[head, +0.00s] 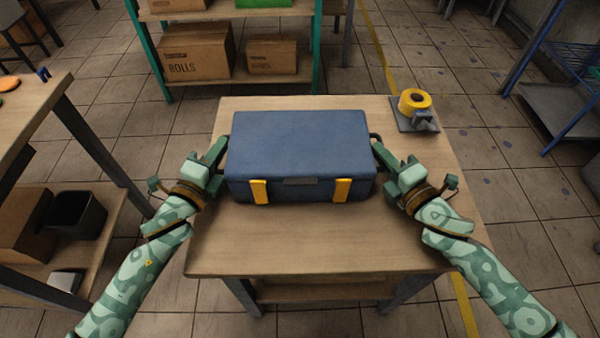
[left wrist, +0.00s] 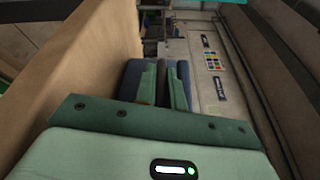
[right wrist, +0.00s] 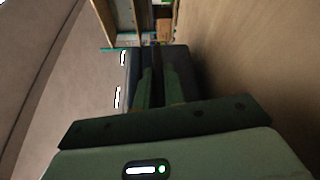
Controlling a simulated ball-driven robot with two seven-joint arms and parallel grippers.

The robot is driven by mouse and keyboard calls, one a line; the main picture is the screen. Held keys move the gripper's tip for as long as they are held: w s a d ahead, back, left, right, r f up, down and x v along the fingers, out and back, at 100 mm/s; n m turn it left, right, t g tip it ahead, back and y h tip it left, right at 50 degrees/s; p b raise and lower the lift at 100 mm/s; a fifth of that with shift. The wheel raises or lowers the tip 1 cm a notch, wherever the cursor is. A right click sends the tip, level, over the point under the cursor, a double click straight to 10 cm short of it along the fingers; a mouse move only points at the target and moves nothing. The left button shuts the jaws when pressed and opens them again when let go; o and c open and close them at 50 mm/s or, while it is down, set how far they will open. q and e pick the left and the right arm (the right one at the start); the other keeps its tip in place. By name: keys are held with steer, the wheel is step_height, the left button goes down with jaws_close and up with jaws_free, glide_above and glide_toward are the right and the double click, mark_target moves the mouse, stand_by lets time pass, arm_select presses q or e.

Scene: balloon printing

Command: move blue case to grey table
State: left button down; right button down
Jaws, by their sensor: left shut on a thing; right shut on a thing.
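The blue case (head: 300,148) has two yellow latches on its front and sits closed over the wooden-topped table (head: 300,240) with grey legs. I cannot tell whether it rests on the top or is just above it. My left gripper (head: 219,160) is shut at the case's left end, on its side handle. My right gripper (head: 381,158) is shut at the right end, on the dark side handle there. The case also shows in the left wrist view (left wrist: 132,80) and in the right wrist view (right wrist: 190,65), with the gripper fingers against its end.
A tape dispenser with yellow tape (head: 415,108) stands at the table's back right corner. A green-framed shelf with cardboard boxes (head: 196,52) is behind. Another wooden table (head: 30,105) is at left, and a blue rack (head: 570,80) at right. The table's front is clear.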

arm_select(q)
steer(key=c, duration=1.8)
jaws_free()
steer(key=shift+f, duration=0.2)
steer(key=shift+c, duration=0.2)
arm_select(e)
steer(key=c, duration=1.8)
jaws_free()
steer(key=shift+f, duration=0.15)
steer(key=shift+c, duration=0.2)
arm_select(q)
steer(key=o, duration=0.4)
steer(key=shift+r, duration=0.1)
steer(key=shift+c, duration=0.2)
arm_select(e)
steer(key=o, duration=0.4)
steer(key=shift+c, duration=0.2)
arm_select(q)
steer(key=shift+s, duration=0.15)
